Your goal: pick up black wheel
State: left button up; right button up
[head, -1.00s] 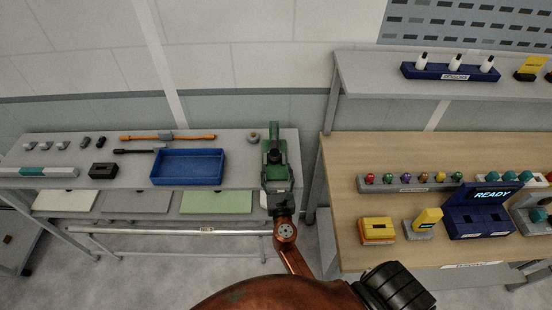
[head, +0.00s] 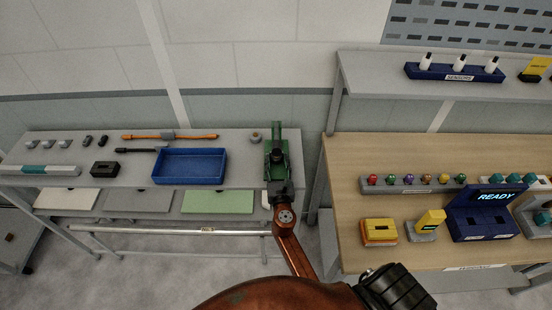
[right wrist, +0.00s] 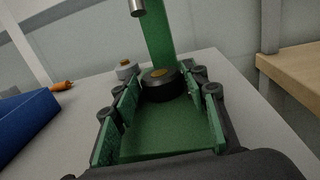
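The black wheel (right wrist: 158,85) has an orange-yellow hub and lies flat on a green stand (right wrist: 165,130) with a tall green upright behind it. In the right wrist view my right gripper (right wrist: 160,90) is open, its green-padded fingers to the left and right of the wheel near the fingertips. I cannot tell whether they touch it. In the head view my right gripper (head: 278,175) reaches over the green stand at the right end of the grey table; the wheel is hard to make out there. My left gripper is out of view.
A blue tray (head: 190,181) stands left of the stand on the grey table (head: 240,141). A small grey roll (head: 255,138) sits behind it, near the stand. An orange-handled tool (head: 185,137) lies at the back. A wooden table (head: 345,200) stands to the right across a gap.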

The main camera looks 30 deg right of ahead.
jog(key=c, duration=0.7)
jog(key=shift+r, duration=0.1)
jog(key=shift+c, duration=0.2)
